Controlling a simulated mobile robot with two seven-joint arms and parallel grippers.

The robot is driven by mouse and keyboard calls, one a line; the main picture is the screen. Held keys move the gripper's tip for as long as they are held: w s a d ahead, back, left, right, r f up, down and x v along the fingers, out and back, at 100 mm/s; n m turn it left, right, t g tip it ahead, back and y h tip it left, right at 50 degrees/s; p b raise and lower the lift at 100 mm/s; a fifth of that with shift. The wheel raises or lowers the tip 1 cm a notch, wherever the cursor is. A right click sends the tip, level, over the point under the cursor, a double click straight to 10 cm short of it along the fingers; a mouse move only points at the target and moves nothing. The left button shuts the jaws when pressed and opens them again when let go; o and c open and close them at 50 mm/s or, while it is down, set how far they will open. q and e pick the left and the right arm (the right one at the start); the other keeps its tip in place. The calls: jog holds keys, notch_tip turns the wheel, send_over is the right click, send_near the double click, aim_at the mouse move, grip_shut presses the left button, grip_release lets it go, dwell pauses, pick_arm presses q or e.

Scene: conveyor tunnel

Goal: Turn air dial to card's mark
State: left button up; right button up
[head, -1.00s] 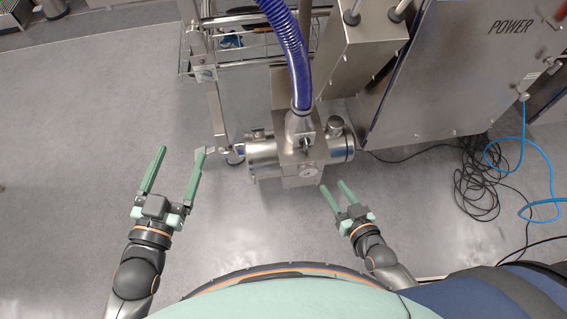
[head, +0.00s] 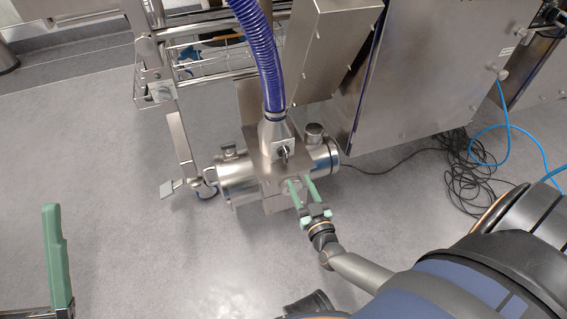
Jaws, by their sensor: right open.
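A steel valve body (head: 270,160) stands below the blue hose, with a round dial (head: 289,184) on its front face. My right gripper (head: 300,181) is open, its two green fingers at the front of the valve body and partly covering the dial. I cannot tell whether they touch it. The dial's marking is too small to read. A small pale plate (head: 171,188) sticks out left of the valve; I cannot tell whether it is the card, and I see no mark on it. One green finger of my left gripper (head: 57,257) shows at the lower left.
A ribbed blue hose (head: 258,55) rises from the valve. A large steel cabinet (head: 425,85) stands at the right, with black and blue cables (head: 470,165) on the floor. A wire rack (head: 205,60) is behind.

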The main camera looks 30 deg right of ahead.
aim_at(287, 156)
jog(key=b+x, duration=0.3)
jog(key=x, duration=0.6)
jog(key=shift+w+f, duration=0.1)
jog(key=shift+w, duration=0.05)
jog(key=shift+w+d, duration=0.1)
jog(key=shift+w, duration=0.35)
grip_shut()
